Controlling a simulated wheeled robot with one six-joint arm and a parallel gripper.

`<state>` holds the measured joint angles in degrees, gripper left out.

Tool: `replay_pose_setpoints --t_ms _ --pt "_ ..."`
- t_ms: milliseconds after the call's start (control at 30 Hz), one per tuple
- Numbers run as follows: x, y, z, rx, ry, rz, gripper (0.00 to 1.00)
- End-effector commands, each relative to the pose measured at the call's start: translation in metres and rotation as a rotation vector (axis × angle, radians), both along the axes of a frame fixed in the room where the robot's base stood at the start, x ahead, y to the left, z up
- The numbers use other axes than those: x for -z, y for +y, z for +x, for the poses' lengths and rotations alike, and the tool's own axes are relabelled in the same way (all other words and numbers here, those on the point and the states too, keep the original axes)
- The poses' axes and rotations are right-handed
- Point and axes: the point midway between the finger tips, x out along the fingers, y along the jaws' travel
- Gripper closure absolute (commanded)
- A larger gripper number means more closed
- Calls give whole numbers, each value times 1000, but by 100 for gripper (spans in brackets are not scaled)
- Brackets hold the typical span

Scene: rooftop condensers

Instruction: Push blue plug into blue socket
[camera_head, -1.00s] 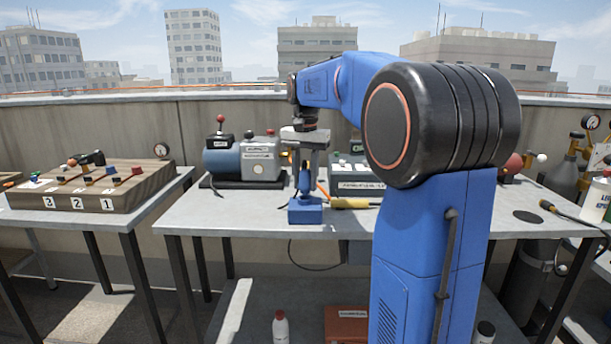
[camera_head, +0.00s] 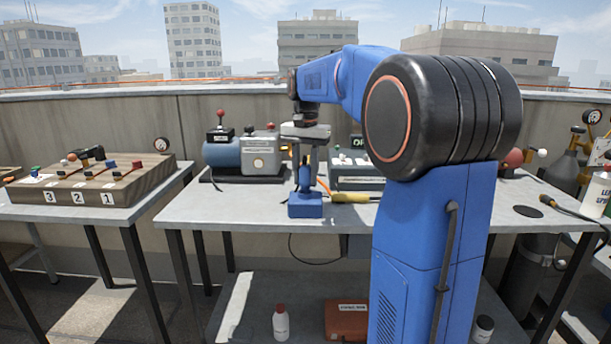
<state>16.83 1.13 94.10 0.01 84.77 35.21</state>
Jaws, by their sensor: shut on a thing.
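My gripper (camera_head: 305,165) points straight down over the front middle of the table and is shut on the blue plug (camera_head: 304,182), a slim upright blue piece between its fingers. The blue socket (camera_head: 305,206) is a blue block on the table near its front edge, directly below the plug. The plug's lower end meets the top of the socket in this view. I cannot tell how deep it sits, as the parts share one colour and are small.
A yellow-handled tool (camera_head: 352,197) lies just right of the socket. Behind stand a grey-blue pump-like machine (camera_head: 240,153) and a grey switch box (camera_head: 350,176), partly hidden by my arm. A wooden lever board (camera_head: 95,182) is on the left table. The table left of the socket is clear.

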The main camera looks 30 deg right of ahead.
Motion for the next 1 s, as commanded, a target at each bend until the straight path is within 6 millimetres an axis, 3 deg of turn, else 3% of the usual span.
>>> replay_pose_setpoints --t_ms 1000 --pt "12 0 0 0 0 0 92"
